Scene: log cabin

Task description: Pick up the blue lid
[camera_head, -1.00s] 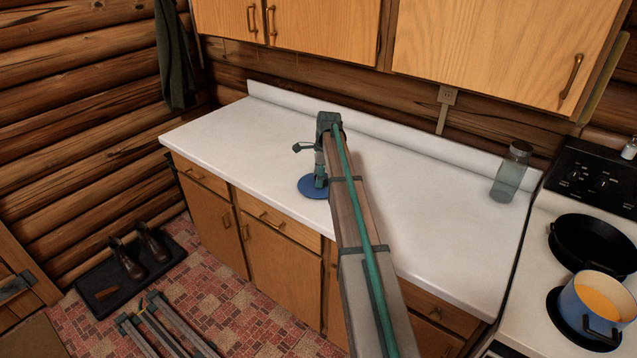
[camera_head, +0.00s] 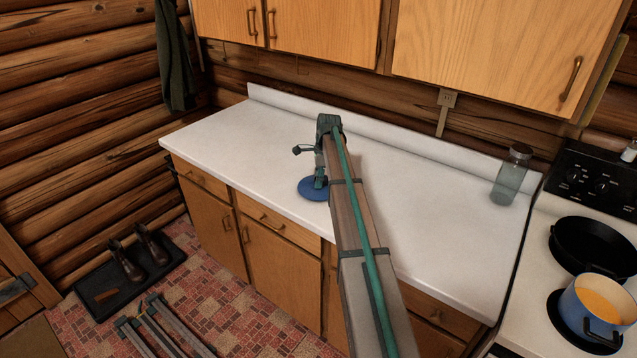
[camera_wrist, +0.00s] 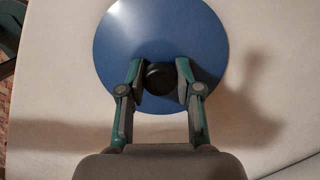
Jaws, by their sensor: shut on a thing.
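The blue lid (camera_head: 312,188) is a round disc on the white countertop, near its front edge. In the wrist view the blue lid (camera_wrist: 160,35) shows from above with a dark round knob (camera_wrist: 160,78) in its middle. My gripper (camera_wrist: 161,80) is above the lid, with its two fingers on either side of the knob, shut on it. In the head view my gripper (camera_head: 320,180) points down at the lid, and my arm hides part of the counter behind. I cannot tell whether the lid is touching the counter or slightly above it.
The white countertop (camera_head: 230,135) is mostly clear. A glass jar (camera_head: 511,175) stands at its right end. Beside it, the stove holds a black pan (camera_head: 585,243) and a blue pot (camera_head: 598,308) with orange contents. Wooden cabinets (camera_head: 480,45) hang above.

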